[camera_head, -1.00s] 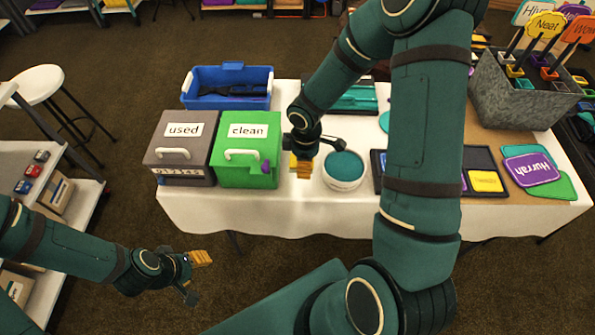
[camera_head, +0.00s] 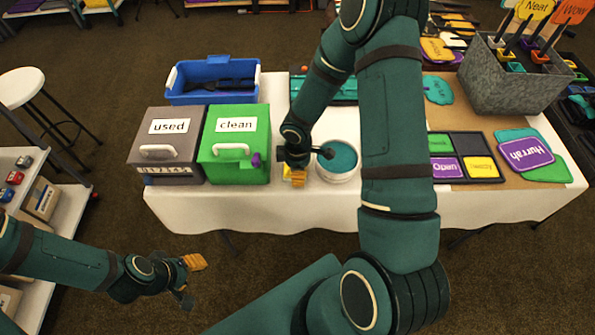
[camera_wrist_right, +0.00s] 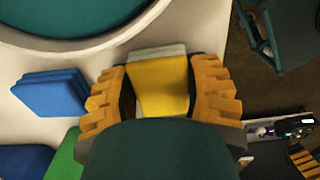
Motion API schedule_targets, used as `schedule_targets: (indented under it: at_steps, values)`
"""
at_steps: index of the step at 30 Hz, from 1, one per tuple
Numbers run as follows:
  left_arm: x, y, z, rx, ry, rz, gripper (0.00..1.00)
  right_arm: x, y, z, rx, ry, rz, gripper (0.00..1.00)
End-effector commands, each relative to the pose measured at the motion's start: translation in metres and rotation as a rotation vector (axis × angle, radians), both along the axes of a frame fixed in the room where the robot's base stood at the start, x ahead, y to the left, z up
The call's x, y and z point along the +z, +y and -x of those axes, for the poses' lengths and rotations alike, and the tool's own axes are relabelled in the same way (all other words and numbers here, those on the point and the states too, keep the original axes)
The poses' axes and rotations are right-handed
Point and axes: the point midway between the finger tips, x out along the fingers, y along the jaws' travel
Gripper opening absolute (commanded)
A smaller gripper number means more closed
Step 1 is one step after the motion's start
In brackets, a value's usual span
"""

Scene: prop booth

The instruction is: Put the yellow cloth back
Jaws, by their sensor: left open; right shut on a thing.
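The yellow cloth (camera_wrist_right: 160,85) is folded and lies between the two orange fingers of my right gripper (camera_wrist_right: 163,98) in the right wrist view. The gripper is shut on it; a pale grey layer shows at its far edge. In the head view my right gripper (camera_head: 296,177) is low over the white table, between the green "clean" box (camera_head: 235,165) and the round tub (camera_head: 338,175). Only a bit of yellow shows there, mostly hidden by the gripper. My left gripper (camera_head: 189,279) is open and empty in front of the table, at lower left.
The grey "used" box (camera_head: 165,170) stands left of the green one, with a blue bin (camera_head: 213,98) behind. Folded blue cloths (camera_wrist_right: 50,92) lie close to my right gripper. A tray of signs (camera_head: 470,140) and a grey planter (camera_head: 512,80) are at right.

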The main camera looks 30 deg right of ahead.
Motion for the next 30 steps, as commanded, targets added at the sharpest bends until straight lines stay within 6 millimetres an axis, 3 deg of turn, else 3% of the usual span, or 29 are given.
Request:
schedule_targets:
  at_steps: [9,10,12,24,30]
  values:
    - [-0.003,0.000,-0.001,0.001,-0.002,0.000,0.47,-0.003,0.000,0.000,0.000,-0.001,0.001,0.12]
    - [-0.002,0.000,-0.001,0.001,-0.002,0.000,0.47,-0.002,0.000,0.000,0.000,-0.001,0.001,0.64]
    - [-0.002,0.000,-0.001,0.001,-0.002,0.000,0.47,-0.001,0.000,0.000,0.000,-0.001,0.001,0.81]
    - [0.003,0.000,0.000,0.000,-0.001,0.000,0.47,0.003,0.000,0.000,0.000,0.000,0.000,0.81]
    - [0.013,0.000,0.001,0.000,0.003,0.000,0.47,0.037,0.000,-0.001,-0.001,-0.003,0.001,0.81]
